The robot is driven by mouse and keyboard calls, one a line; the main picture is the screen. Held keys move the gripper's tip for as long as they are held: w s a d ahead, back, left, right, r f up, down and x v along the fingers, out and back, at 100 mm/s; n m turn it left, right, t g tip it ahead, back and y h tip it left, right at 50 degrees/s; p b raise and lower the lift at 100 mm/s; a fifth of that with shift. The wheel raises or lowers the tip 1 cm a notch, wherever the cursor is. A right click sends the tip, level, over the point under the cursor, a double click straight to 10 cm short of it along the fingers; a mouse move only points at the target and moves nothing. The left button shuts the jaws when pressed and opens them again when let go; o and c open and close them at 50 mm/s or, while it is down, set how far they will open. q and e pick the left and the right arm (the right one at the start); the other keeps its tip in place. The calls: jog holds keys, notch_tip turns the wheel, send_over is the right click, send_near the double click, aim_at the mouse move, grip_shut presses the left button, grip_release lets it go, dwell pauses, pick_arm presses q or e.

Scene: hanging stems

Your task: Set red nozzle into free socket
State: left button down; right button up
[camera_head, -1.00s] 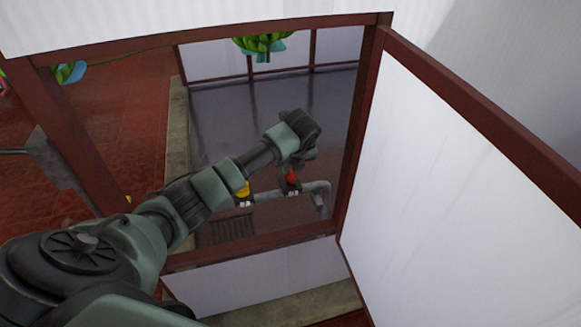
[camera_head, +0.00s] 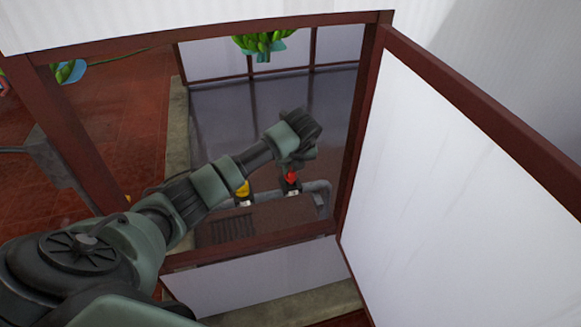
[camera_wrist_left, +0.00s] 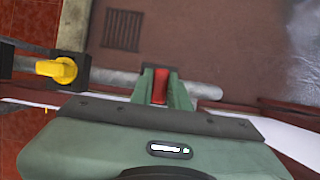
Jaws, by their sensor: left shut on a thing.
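The red nozzle (camera_head: 291,177) is upright above the grey pipe (camera_head: 318,189), below my left gripper (camera_head: 293,168) in the head view. In the left wrist view the red nozzle (camera_wrist_left: 160,86) sits between the two green fingers of my left gripper (camera_wrist_left: 161,84), which is shut on it. The nozzle's lower end and the socket under it are hidden by the fingers, so I cannot tell whether it is seated. A yellow nozzle (camera_wrist_left: 60,70) stands in a dark socket on the pipe (camera_wrist_left: 115,76), to the left of the red one. My right gripper is not in view.
A dark red frame post (camera_head: 361,120) and white panel (camera_head: 465,150) stand right of my left arm. A frame bar (camera_head: 250,246) runs below the pipe. A floor grate (camera_head: 233,228) lies near the pipe. Green bunches (camera_head: 262,44) hang at the back.

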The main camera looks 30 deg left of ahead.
pick_arm(q)
jog(key=shift+f+b, duration=1.2)
jog(key=shift+f, duration=0.05)
dwell(2.0)
